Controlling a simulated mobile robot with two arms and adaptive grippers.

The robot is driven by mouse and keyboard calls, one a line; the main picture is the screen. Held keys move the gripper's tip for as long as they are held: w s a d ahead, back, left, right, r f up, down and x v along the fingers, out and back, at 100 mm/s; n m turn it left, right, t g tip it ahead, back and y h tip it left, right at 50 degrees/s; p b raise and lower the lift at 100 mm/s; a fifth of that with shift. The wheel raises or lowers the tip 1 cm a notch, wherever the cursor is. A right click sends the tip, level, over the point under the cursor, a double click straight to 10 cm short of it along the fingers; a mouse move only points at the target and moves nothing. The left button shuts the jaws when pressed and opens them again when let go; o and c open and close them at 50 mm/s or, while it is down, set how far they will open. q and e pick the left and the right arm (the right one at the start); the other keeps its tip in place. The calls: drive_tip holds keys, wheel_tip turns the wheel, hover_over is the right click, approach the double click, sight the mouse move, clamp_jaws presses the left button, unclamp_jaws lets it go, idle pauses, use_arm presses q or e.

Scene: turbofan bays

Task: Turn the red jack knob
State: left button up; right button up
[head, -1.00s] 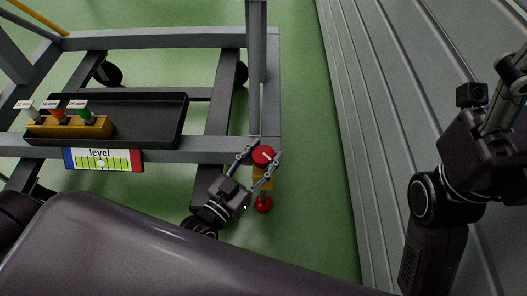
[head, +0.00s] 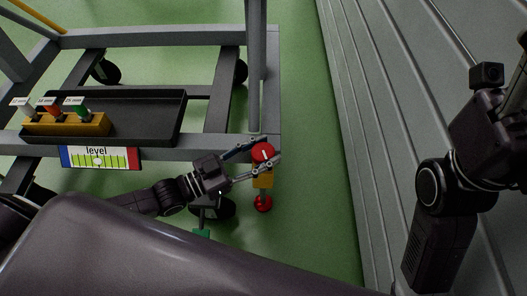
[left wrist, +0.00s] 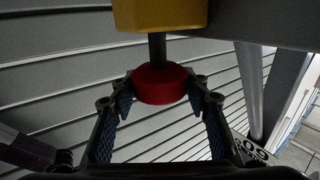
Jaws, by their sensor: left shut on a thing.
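The red jack knob (head: 262,153) is a round red disc with a white mark on top, at the near right corner of the grey cart frame. My left gripper (head: 262,150) is shut on it, one finger on each side. In the left wrist view the red knob (left wrist: 160,84) sits between the fingertips, on a dark shaft below a yellow block (left wrist: 160,14). The yellow block also shows in the head view (head: 263,181). A second red part (head: 263,204) is below it. My right gripper is mostly out of the head view, at the right edge.
A black tray (head: 150,132) holds a yellow rack (head: 66,124) with several labelled tools. A grey ribbed wall (head: 360,130) stands right. Green floor lies between.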

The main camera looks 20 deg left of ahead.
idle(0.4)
use_arm(q)
drive_tip(key=o, duration=1.2)
drive_tip(key=shift+c, duration=0.2)
drive_tip(key=v, duration=1.2)
